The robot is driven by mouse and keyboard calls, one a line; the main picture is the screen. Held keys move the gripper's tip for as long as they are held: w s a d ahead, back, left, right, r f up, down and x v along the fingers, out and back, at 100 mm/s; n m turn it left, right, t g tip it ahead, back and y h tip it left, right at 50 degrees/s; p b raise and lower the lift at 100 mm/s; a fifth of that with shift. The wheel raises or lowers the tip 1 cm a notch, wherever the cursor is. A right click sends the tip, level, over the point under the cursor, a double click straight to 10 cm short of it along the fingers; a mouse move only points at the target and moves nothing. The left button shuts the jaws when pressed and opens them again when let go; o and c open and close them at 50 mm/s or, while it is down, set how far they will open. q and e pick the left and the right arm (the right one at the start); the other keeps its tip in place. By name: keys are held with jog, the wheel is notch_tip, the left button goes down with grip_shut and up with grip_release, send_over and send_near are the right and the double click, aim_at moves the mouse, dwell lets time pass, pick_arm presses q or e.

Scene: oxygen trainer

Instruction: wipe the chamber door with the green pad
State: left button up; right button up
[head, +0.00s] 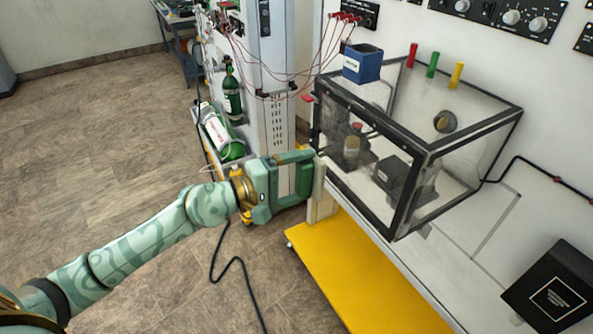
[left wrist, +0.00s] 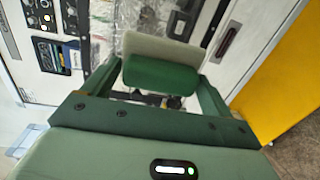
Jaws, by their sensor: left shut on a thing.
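The chamber (head: 463,136) is a clear box with a black frame on the white bench. Its front door (head: 360,158) faces my left arm, and items inside show through it. My left gripper (head: 306,177) is shut on the green pad (left wrist: 162,75), which has a pale face (left wrist: 165,47) turned away from the gripper. In the head view the pad's pale edge (head: 319,180) is upright beside the door's lower left edge. I cannot tell whether it touches the door. My right gripper is not in view.
A blue box (head: 362,63) sits on the chamber's top, with red, green and yellow pieces near its back edge. A yellow shelf (head: 360,285) lies below, and a black box (head: 553,288) is at right.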

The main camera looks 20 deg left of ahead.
aim_at(344, 155)
pick_arm(q)
jog(key=shift+w+a+r+t, duration=0.15)
jog(key=shift+w+a+t, duration=0.15)
jog(key=shift+t, duration=0.2)
jog(key=shift+w+r, duration=0.15)
jog(key=shift+w, duration=0.1)
jog(key=p+x, duration=0.1)
jog(key=x, duration=0.2)
jog(key=shift+w+d, duration=0.25)
jog(key=shift+d, duration=0.05)
jog(key=shift+x, duration=0.9)
jog(key=shift+x, duration=0.85)
jog(key=shift+d, duration=0.1)
